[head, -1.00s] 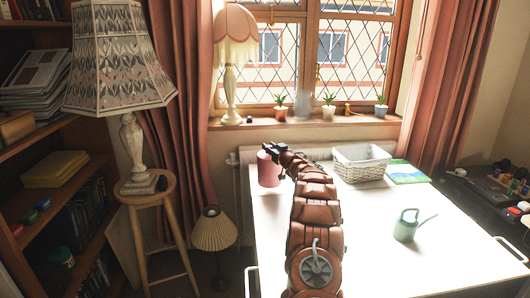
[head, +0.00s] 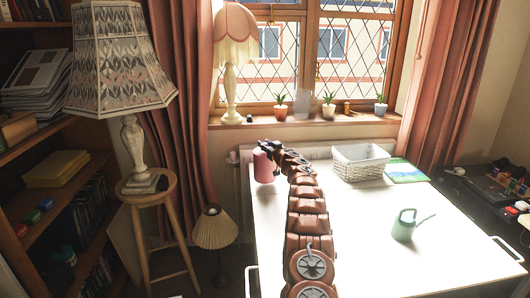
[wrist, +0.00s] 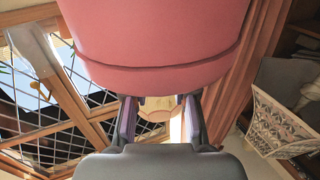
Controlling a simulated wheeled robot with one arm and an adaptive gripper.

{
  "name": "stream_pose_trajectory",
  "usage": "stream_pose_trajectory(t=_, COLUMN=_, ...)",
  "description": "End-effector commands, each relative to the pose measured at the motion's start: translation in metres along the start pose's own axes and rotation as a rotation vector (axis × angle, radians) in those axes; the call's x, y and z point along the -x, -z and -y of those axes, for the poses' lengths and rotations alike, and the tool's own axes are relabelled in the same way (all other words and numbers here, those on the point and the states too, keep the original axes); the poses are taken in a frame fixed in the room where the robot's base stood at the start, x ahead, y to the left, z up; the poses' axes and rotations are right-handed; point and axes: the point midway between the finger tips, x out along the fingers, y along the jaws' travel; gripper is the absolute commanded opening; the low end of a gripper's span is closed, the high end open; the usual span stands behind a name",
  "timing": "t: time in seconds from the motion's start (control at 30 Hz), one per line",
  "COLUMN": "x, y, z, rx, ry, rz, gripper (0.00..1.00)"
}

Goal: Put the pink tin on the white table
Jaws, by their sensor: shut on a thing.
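The pink tin (head: 264,168) is at the far left corner of the white table (head: 350,235) in the head view. My gripper (head: 268,147) is shut on the tin near its top. The tin looks upright; I cannot tell whether its base touches the tabletop or hangs just above it. In the wrist view the tin (wrist: 155,40) fills the upper middle, between and beyond the fingers of my gripper (wrist: 160,115).
A white basket (head: 360,163), a green and blue picture (head: 405,171) and a green watering can (head: 406,226) are on the table. A window sill with a lamp (head: 231,80) and potted plants is behind.

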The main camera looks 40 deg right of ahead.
Motion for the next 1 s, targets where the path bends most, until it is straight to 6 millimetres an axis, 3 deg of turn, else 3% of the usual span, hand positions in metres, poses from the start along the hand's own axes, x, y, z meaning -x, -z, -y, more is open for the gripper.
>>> stream_pose_trajectory(t=0.1, x=0.000, y=-0.023, z=-0.001, rx=-0.004, ry=-0.001, rz=0.003, gripper=0.00)
stream_pose_trajectory(t=0.2, x=0.001, y=-0.032, z=-0.001, rx=-0.003, ry=-0.002, rz=0.002, gripper=0.00)
stream_pose_trajectory(t=0.57, x=0.000, y=-0.034, z=-0.001, rx=-0.002, ry=-0.001, rz=0.001, gripper=0.00)
stream_pose_trajectory(t=0.6, x=0.000, y=-0.035, z=-0.001, rx=-0.001, ry=-0.001, rz=0.002, gripper=0.28)
stream_pose_trajectory(t=0.83, x=0.000, y=-0.035, z=-0.001, rx=-0.001, ry=-0.001, rz=0.002, gripper=0.52)
stream_pose_trajectory(t=1.0, x=0.000, y=-0.035, z=-0.001, rx=-0.001, ry=-0.001, rz=0.002, gripper=0.52)
